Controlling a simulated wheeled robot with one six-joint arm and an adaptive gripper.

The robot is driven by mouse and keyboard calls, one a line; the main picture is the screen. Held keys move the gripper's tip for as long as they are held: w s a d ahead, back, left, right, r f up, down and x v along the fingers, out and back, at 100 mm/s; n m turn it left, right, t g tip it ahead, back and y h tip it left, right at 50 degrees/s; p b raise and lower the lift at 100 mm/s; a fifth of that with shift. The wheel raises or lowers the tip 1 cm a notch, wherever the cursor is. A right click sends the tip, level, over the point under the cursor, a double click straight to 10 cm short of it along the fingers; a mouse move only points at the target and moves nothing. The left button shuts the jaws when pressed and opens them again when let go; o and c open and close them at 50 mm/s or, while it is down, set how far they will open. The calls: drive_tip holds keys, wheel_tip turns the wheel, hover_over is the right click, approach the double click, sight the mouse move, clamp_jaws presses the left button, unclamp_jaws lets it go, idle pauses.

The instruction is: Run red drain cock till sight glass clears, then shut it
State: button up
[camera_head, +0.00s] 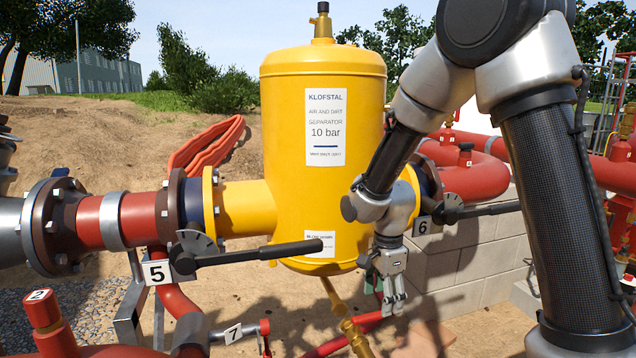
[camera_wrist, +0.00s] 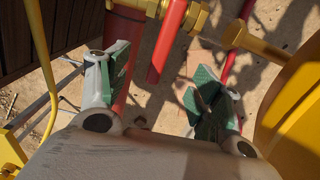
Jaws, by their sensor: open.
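The yellow separator (camera_head: 323,190) stands upright in the middle of the head view, with a thin brass drain pipe (camera_head: 350,330) below it. In the wrist view a flat red lever (camera_wrist: 168,45), apparently the drain cock's, sits by brass fittings (camera_wrist: 234,34). My gripper (camera_head: 393,300) points down beside the separator's lower right. In the wrist view my gripper (camera_wrist: 160,72) is open, its green-padded fingers on either side of the lever's line. I cannot tell whether they touch it. The lever is not clear in the head view, and I cannot make out the sight glass.
A black-handled valve marked 5 (camera_head: 265,253) is at left, and one marked 6 (camera_head: 475,211) at right. A red-capped part marked 2 (camera_head: 45,318) stands at lower left. A block wall (camera_head: 490,262) is behind my arm. Sandy ground lies below.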

drive_tip(key=shift+r, duration=1.5)
drive_tip(key=shift+r, duration=0.1)
wheel_tip(320, 180, up, 11)
drive_tip(key=s+d+r+n+t, duration=0.2)
drive_tip(key=s+d+r+n, duration=0.1)
drive_tip(key=s+d+n, duration=0.4)
drive_tip(key=s+d+r+n+t, duration=0.2)
drive_tip(key=s+d+r+n, duration=0.2)
drive_tip(key=s+d+n, duration=0.4)
drive_tip(key=shift+s, duration=2.6)
